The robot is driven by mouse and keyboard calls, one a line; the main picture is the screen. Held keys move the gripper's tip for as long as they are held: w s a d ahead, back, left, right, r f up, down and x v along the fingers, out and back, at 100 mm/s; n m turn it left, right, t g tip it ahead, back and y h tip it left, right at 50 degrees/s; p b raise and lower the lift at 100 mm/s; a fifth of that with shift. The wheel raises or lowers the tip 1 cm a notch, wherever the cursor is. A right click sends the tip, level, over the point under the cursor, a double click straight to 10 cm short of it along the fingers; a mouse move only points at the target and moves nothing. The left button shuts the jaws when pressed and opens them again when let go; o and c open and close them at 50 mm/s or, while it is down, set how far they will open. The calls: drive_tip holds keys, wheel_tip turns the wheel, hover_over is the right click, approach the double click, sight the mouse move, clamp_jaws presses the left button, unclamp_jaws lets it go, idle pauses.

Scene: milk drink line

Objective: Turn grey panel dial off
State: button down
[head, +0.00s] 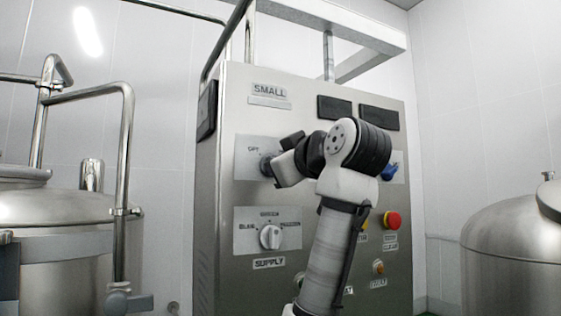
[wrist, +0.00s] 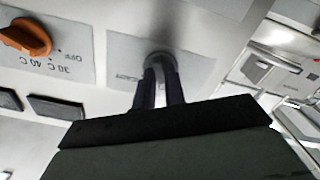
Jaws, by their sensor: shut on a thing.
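The grey dial (wrist: 158,59) sits on a pale plate on the steel control panel (head: 225,100). In the head view this plate (head: 248,152) has lettering at its left, and the dial is largely hidden by my gripper (head: 274,166). In the wrist view my gripper's two dark fingers (wrist: 160,88) stand on either side of the dial, shut on it. The dial's exact pointing direction is hard to tell.
A white supply dial (head: 270,237) is below. A red button (head: 392,219) and a blue knob (head: 389,171) are to the right. The wrist view shows an orange dial (wrist: 26,36) on a neighbouring plate. Steel tanks (head: 515,245) and pipes (head: 125,150) flank the panel.

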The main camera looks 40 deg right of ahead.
drive_tip(key=shift+n+p, duration=0.4)
drive_tip(key=shift+n, duration=1.2)
drive_tip(key=c, duration=1.5)
unclamp_jaws()
drive_tip(key=shift+o, duration=0.2)
drive_tip(key=b+v, duration=0.4)
drive_tip(key=v, duration=1)
drive_tip(key=shift+f, duration=0.1)
